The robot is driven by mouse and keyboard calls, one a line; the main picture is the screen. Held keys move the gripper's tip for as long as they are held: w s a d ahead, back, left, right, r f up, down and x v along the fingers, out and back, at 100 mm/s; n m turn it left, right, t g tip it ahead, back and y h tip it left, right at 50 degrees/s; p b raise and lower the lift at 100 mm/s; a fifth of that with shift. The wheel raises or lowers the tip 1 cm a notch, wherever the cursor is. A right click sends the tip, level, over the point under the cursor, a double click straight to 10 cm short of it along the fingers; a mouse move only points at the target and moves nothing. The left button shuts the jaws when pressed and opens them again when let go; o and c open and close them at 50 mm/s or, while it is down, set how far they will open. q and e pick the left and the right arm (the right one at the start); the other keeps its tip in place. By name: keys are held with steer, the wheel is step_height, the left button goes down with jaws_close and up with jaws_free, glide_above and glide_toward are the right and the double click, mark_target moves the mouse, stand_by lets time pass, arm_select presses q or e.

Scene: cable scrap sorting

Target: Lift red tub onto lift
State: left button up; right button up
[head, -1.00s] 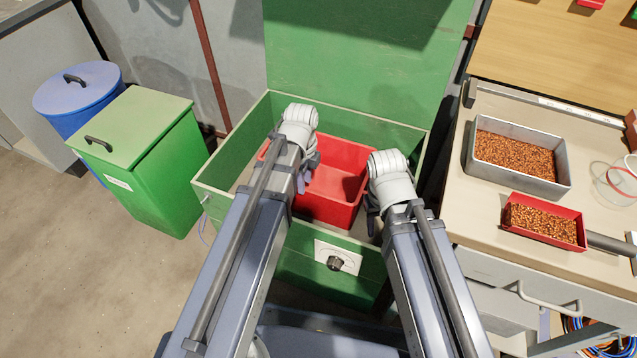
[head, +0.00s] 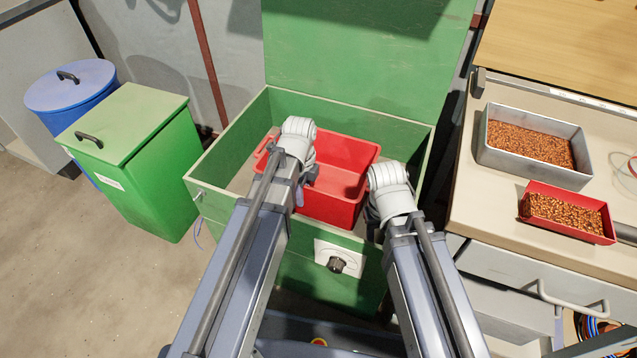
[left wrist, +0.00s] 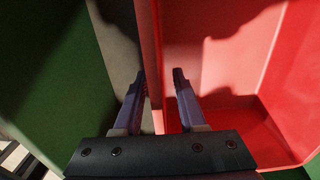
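The red tub (head: 345,150) sits inside an open green chest (head: 228,150) in the middle of the head view. It also fills the right of the left wrist view (left wrist: 225,60). My left gripper (head: 308,180) is at the tub's left side. In the left wrist view its open fingers (left wrist: 160,88) straddle the tub wall, one outside and one inside, with a gap on the inner side. My right gripper (head: 374,222) is low by the tub's right side. Its fingers are mostly hidden behind its wrist. I cannot identify a lift in these views.
The chest's raised lid (head: 365,60) stands behind the tub. A green bin (head: 150,150) and a blue drum (head: 70,85) stand left. The bench at right holds a grey tray (head: 530,145) and a red scoop (head: 567,212) with copper granules. Floor at left is clear.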

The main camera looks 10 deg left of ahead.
arm_select(q)
steer(key=shift+r, duration=0.1)
jaws_close()
stand_by(1.2)
